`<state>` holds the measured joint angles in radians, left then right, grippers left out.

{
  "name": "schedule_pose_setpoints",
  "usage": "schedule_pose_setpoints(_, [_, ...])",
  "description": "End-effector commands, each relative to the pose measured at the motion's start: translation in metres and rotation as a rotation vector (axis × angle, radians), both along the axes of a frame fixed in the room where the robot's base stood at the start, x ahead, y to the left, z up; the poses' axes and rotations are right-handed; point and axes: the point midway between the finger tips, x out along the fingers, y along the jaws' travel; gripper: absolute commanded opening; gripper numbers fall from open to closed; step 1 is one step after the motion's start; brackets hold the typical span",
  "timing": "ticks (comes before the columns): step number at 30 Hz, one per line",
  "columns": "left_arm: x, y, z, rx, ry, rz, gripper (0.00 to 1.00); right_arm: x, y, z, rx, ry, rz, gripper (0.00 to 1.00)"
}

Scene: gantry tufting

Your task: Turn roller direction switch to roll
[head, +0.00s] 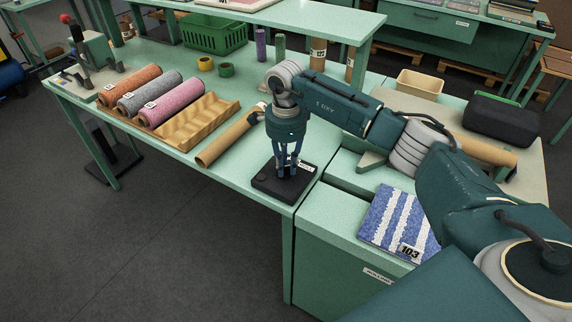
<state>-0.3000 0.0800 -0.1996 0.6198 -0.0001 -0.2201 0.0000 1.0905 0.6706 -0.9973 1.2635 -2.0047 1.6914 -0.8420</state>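A flat black box (272,187), which looks like the switch housing, lies at the front right corner of the green table. A small white label (306,166) shows at its back right edge; its text is too small to read. My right gripper (288,172) points straight down over the box, with its blue fingertips at or just above the top. The fingers hide any knob, so its setting cannot be seen. Whether the fingers are shut on it cannot be told. My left gripper is not in view.
A cardboard tube (228,138) lies left of the box. Orange, grey and pink rolls (178,101) lie by a wavy wooden tray (205,120). A blue striped sample (396,224) marked 103 lies right. A raised shelf (330,22) spans the back.

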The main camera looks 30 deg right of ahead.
Motion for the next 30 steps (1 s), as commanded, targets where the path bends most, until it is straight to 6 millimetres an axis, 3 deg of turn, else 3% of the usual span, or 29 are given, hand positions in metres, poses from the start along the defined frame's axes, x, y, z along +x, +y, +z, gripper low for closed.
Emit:
schedule_pose_setpoints(2, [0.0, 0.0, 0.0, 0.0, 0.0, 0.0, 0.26, 0.001, 0.0, 0.001, 0.0, -0.002, -0.001, 0.36])
schedule_pose_setpoints(14, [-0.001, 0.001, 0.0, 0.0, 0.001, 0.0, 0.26, 0.001, 0.0, 0.008, 0.0, -0.003, 0.001, 0.36])
schedule_pose_setpoints(30, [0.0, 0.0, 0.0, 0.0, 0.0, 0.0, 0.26, 0.001, 0.0, 0.107, 0.0, -0.004, 0.0, 0.36])
